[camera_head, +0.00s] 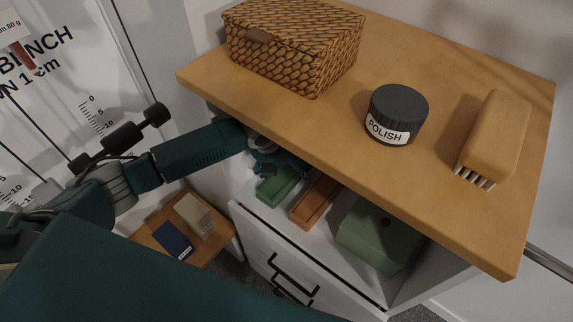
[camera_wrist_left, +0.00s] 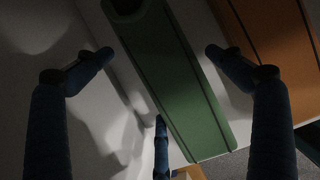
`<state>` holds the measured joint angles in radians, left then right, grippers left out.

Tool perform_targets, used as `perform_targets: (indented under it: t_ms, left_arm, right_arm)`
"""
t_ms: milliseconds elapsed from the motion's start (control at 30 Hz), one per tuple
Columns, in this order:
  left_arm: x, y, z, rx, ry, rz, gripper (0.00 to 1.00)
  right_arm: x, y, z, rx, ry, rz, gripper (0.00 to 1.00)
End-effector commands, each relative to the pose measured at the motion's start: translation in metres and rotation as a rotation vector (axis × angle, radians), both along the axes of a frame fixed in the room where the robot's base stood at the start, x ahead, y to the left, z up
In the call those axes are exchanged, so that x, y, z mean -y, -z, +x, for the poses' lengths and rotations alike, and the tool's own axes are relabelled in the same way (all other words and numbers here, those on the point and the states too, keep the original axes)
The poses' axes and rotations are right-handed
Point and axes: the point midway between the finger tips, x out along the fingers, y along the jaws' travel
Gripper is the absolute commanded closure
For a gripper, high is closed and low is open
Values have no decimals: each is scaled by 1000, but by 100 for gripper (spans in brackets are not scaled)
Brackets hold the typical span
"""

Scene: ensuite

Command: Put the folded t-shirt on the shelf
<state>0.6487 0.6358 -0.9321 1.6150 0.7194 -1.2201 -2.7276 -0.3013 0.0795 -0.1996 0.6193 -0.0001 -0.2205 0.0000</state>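I cannot make out a folded t-shirt in either view. The shelf (camera_head: 330,214) is a white open compartment under a wooden top. My left gripper (camera_head: 275,160) reaches into its left end, partly hidden by the top's edge. In the left wrist view the fingers of my left gripper (camera_wrist_left: 158,62) are spread wide, with nothing held. A long green tray-like item (camera_head: 277,186) lies on the shelf; it also shows beyond the fingers in the wrist view (camera_wrist_left: 175,80). My right gripper is not in view.
A brown tray (camera_head: 314,202) and a grey-green box (camera_head: 378,236) share the shelf. On the wooden top (camera_head: 300,110) stand a wicker basket (camera_head: 300,50), a polish tin (camera_head: 396,113) and a brush (camera_head: 497,137). A low stand (camera_head: 216,240) holds two book-like items.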

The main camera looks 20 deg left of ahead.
Motion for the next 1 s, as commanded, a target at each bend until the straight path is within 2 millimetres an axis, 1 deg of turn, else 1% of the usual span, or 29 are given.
perform_targets:
  t_ms: [233, 300, 367, 600, 700, 833, 1000]
  left_arm:
    - [0, -1, 1, 2, 0, -1, 5]
    - [0, -4, 0, 4, 1, -1, 5]
    - [-1, -10, -1, 5, 1, -1, 5]
    - [-7, -46, -16, 6, 1, -1, 5]
    - [-8, -59, -21, 6, 1, -2, 5]
    - [-9, -69, -25, 5, -1, -2, 5]
    - [-9, -71, -26, 2, -1, -3, 5]
  right_arm:
    - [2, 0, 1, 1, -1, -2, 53]
    - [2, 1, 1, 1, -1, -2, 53]
    - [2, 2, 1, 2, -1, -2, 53]
    - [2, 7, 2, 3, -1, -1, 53]
    - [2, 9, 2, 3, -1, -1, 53]
    - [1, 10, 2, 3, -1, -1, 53]
    - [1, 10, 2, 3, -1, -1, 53]
